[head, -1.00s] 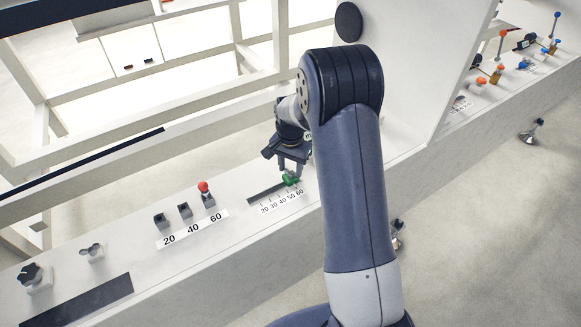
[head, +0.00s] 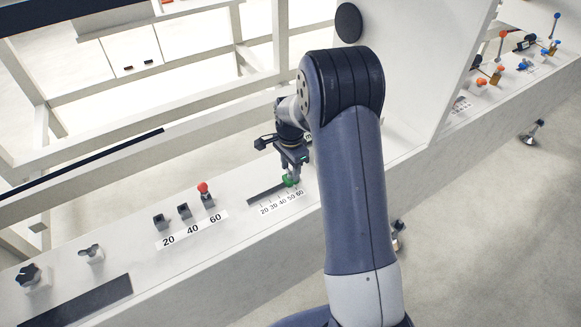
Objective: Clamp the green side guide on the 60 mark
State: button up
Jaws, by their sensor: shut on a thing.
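The green side guide (head: 290,182) sits on its dark slot (head: 264,194) at the slot's right end, above the 50 and 60 end of the printed scale (head: 282,203). The scale reads 20, 30, 40, 50, 60. My gripper (head: 292,178) points down and is shut on the green guide from above. The fingers cover part of the guide, so its exact mark and how its clamp stands cannot be told.
Left of the slot are several black square sockets above a 20, 40, 60 label (head: 193,229); a red-topped pin (head: 203,188) stands at the 60 one. Knobs (head: 91,253) lie farther left. A white upright panel (head: 410,70) stands behind my arm.

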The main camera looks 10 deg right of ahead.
jog(key=o, duration=1)
jog(key=shift+r, duration=0.15)
notch_tip(320, 180, up, 10)
jog(key=shift+r, duration=0.25)
notch_tip(320, 180, down, 11)
jog(key=shift+r, duration=0.1)
dwell(0.4)
jog(key=shift+n, duration=0.3)
